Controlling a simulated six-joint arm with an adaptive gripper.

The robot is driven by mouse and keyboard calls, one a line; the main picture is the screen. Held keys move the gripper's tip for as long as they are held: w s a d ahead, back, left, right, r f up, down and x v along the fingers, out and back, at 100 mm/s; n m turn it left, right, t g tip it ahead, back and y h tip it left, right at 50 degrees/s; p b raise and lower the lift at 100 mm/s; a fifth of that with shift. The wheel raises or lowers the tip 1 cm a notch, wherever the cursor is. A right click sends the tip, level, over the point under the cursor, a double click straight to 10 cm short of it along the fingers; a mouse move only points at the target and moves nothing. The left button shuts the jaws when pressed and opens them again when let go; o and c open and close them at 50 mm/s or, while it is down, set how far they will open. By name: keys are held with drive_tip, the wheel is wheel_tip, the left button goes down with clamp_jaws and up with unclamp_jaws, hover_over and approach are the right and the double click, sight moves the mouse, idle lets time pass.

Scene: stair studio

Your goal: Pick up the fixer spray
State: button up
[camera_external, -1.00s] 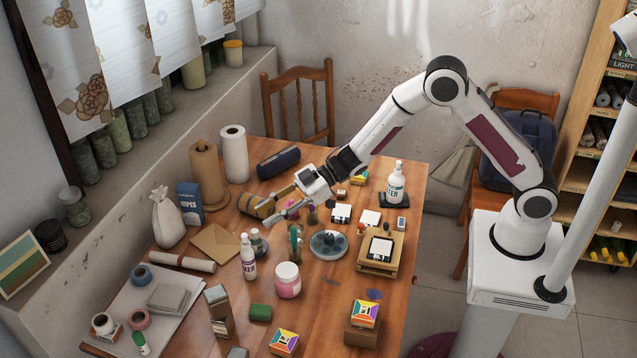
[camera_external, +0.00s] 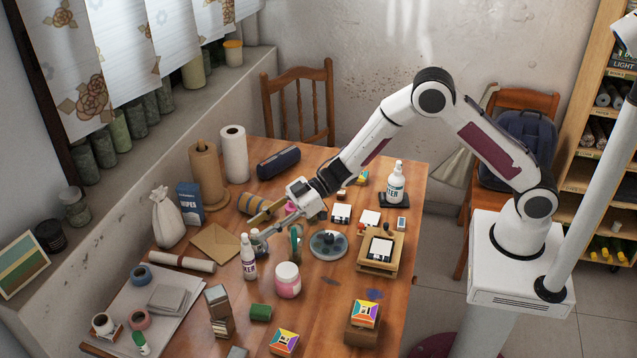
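A white bottle (camera_external: 249,258) with a dark-lettered label, partly legible as "XER", stands upright on the wooden table left of centre. It looks like the fixer spray. My gripper (camera_external: 255,229) is above and just right of its top, pointing down-left, with its two fingers spread and nothing seen between them. In this view the fingertips come close to the bottle's cap; I cannot tell whether they touch it. A small jar (camera_external: 259,243) stands right behind the bottle, partly hidden by the lower finger.
A second white bottle (camera_external: 396,184) stands at the back right.

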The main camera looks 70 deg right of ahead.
sight(244, 235)
drive_tip(key=shift+w+a, duration=0.1)
idle(0.3)
drive_tip(key=shift+x, duration=2.6)
drive_tip(key=shift+w+r, duration=0.1)
drive_tip(key=shift+r, duration=0.05)
